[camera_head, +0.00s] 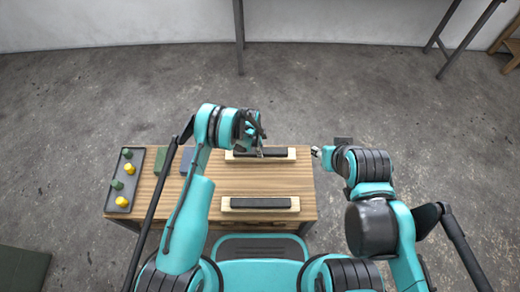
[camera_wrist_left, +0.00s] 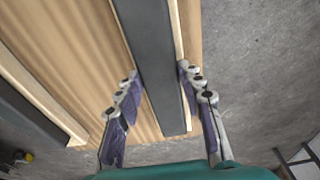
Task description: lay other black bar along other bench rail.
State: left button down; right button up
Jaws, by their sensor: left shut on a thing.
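The far black bar (camera_head: 275,152) lies along the far pale wooden rail (camera_head: 291,157) on the bench. My left gripper (camera_head: 260,150) is over this rail, shut on the bar. In the left wrist view the bar (camera_wrist_left: 154,50) runs between the fingers (camera_wrist_left: 158,76), along the rail (camera_wrist_left: 176,30). I cannot tell whether it rests fully on the rail. Another black bar (camera_head: 260,202) lies along the near rail (camera_head: 228,209); it also shows at the left of the wrist view (camera_wrist_left: 25,120). My right gripper (camera_head: 317,153) is just beyond the bench's right edge; its opening is unclear.
The wooden bench top (camera_head: 265,180) is clear between the rails. A dark tray (camera_head: 112,198) with green and yellow pegs stands at its left end. A green block (camera_head: 163,160) and a blue block (camera_head: 188,160) sit near my left arm. Open floor surrounds the bench.

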pick_arm(q)
jog(key=c, duration=1)
grip_release()
jog(key=shift+o, duration=0.2)
jog(key=a+r+n+t+p, duration=0.1)
jog(key=a+r+n+p, duration=0.15)
jog(key=r, duration=1.15)
jog(key=a+r+n+t+p, duration=0.1)
jog(key=a+r+n+p, duration=0.15)
jog(key=r, duration=1.05)
jog(key=s+a+r+n+t, duration=0.1)
jog(key=s+a+r+n, duration=0.15)
jog(key=r, duration=0.45)
jog(key=s+a+r+n, duration=0.1)
jog(key=s+a+r, duration=0.25)
jog(key=r, duration=0.35)
jog(key=s+a+r+n+t, duration=0.1)
jog(key=s+a+r+n, duration=0.1)
jog(key=s, duration=0.4)
jog(key=s+a+r+n+t+y, duration=0.1)
jog(key=s+a+r+n, duration=0.1)
jog(key=s+n, duration=0.2)
jog(key=s+a+r+n+t, duration=0.2)
jog(key=s+n, duration=0.1)
jog(key=s, duration=0.6)
jog(key=shift+s+a+r+y+b, duration=0.35)
jog(key=shift+a+r+y+b, duration=0.05)
jog(key=shift+n, duration=0.25)
